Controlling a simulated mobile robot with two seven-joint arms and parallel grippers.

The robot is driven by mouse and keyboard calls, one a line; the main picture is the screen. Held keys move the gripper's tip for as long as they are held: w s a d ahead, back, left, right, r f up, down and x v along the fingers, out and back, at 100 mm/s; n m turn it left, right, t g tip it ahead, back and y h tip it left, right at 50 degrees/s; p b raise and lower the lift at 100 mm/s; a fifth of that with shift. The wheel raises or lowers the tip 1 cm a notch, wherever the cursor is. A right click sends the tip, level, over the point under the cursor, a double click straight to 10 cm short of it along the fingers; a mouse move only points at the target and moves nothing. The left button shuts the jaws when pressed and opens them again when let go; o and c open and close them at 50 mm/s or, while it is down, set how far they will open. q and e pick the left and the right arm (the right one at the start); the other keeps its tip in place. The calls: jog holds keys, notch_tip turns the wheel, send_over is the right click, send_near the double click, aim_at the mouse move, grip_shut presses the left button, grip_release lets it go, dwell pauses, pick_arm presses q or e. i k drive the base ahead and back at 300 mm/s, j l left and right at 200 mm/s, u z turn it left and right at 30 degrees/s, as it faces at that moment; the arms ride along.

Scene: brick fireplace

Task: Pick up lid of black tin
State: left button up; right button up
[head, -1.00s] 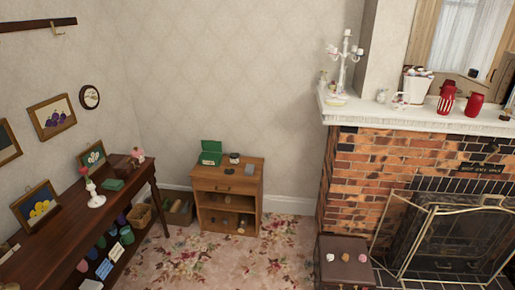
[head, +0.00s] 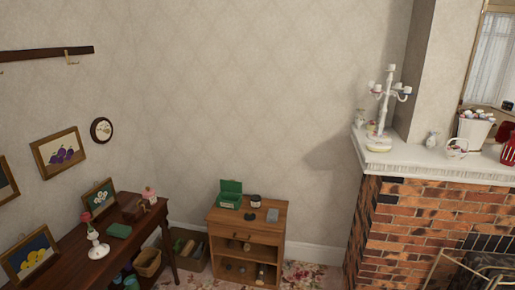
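A small dark tin or jar with a pale band (head: 255,201) stands on top of the wooden cabinet (head: 232,219), toward the back. A small flat dark disc (head: 249,217) lies in front of it and may be its lid; it is too small to be sure. Neither of my grippers is in view.
An open green box (head: 230,195) and a grey block (head: 272,215) share the cabinet top. A dark table (head: 70,263) with ornaments stands left; a basket (head: 148,262) sits near it. The brick fireplace (head: 420,235) is right. Little floor shows.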

aim_at(249, 216)
jog(key=i+j, duration=0.15)
jog(key=i, duration=0.4)
jog(key=i+j, duration=0.1)
jog(key=i, duration=0.45)
jog(key=i+j, duration=0.15)
jog(key=i, duration=0.45)
jog(key=i+j, duration=0.15)
jog(key=i, duration=0.4)
jog(key=i+j+z, duration=0.2)
jog(key=i+z, duration=0.25)
jog(key=i+j+z, duration=0.35)
jog(key=i+z, duration=0.15)
jog(key=i+j+z, duration=0.45)
jog(key=k+j, duration=0.05)
jog(key=k, duration=0.05)
